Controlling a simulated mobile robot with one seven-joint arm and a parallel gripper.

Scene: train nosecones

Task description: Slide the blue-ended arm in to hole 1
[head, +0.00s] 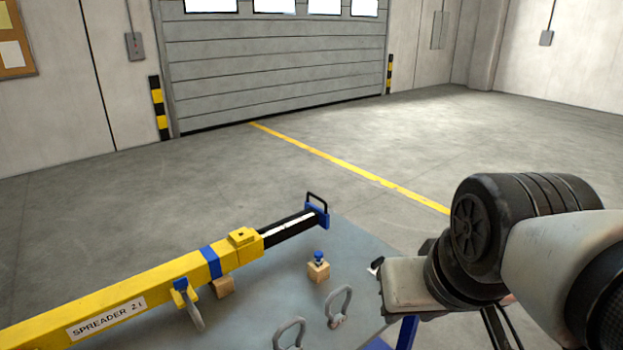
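That arm ends in a blue plate (318,214) with a black loop handle (316,198). White marks show along the arm, but I cannot read hole numbers. A blue-knobbed pin (318,256) stands on a small wooden block (318,272) in front of the arm. My gripper (377,266) is right of the block, apart from the handle; its fingers are mostly hidden.
Two grey shackles, one upright (339,307) and one at the table's front (289,334), stand on the grey tabletop (262,290). A hook-like ring (195,312) hangs under the beam. Open floor (400,150) lies beyond the table, with a closed shutter door (275,65) behind.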

